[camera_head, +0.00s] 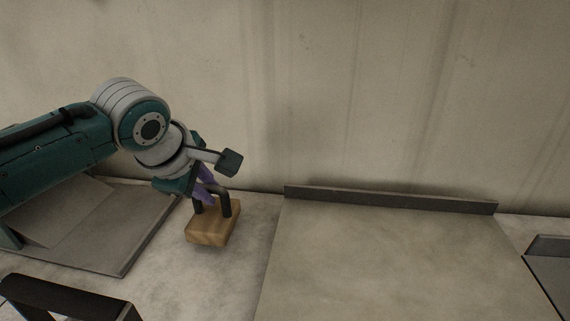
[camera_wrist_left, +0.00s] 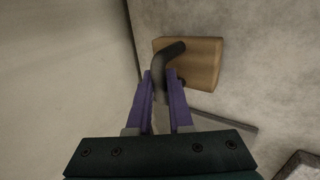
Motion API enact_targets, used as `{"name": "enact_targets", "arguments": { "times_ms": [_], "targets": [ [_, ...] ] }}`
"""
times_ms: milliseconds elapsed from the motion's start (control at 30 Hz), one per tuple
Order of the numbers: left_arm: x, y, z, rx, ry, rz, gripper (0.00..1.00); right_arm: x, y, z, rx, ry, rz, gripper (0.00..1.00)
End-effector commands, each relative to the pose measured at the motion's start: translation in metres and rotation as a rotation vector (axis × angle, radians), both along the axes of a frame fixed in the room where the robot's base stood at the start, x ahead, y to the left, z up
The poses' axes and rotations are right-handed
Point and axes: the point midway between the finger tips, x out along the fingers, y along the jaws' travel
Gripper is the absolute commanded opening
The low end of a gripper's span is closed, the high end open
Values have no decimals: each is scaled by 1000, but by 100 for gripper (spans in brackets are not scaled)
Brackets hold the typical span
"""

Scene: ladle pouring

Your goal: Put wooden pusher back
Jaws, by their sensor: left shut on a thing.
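The wooden pusher is a light wood block (camera_head: 211,230) with a dark bent handle on top. In the head view it is at the back of the counter, left of the middle, close to the wall. My left gripper (camera_head: 207,192), with purple fingers, reaches down from the left and is shut on the handle. In the left wrist view the fingers (camera_wrist_left: 166,88) close around the dark handle, and the wooden block (camera_wrist_left: 203,62) shows beyond them. I cannot tell whether the block touches the counter. My right gripper is not in view.
A large grey board (camera_head: 400,265) with a raised back edge lies right of the pusher. A grey tray (camera_head: 120,255) lies left, under my left arm. A dark-edged object (camera_head: 70,297) stands at the front left. The wall (camera_head: 350,90) rises close behind. Bare counter (camera_head: 205,285) shows in front of the pusher.

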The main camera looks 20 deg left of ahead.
Motion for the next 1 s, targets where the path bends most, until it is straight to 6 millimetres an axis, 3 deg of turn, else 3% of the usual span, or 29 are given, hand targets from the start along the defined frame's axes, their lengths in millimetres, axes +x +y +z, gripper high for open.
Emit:
{"name": "enact_targets", "arguments": {
  "times_ms": [133, 500, 533, 767, 1000],
  "targets": [
    [0, 0, -18, 1, -1, -1, 0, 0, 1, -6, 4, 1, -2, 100],
    [0, 0, -22, -1, -1, -1, 0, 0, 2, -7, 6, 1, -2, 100],
    [0, 0, -22, -1, -1, 0, 20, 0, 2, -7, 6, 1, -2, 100],
    [0, 0, -21, 0, 0, 0, 46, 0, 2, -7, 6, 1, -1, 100],
    [0, 0, -21, 0, -1, 0, 49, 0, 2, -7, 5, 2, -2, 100]
  ]
}}
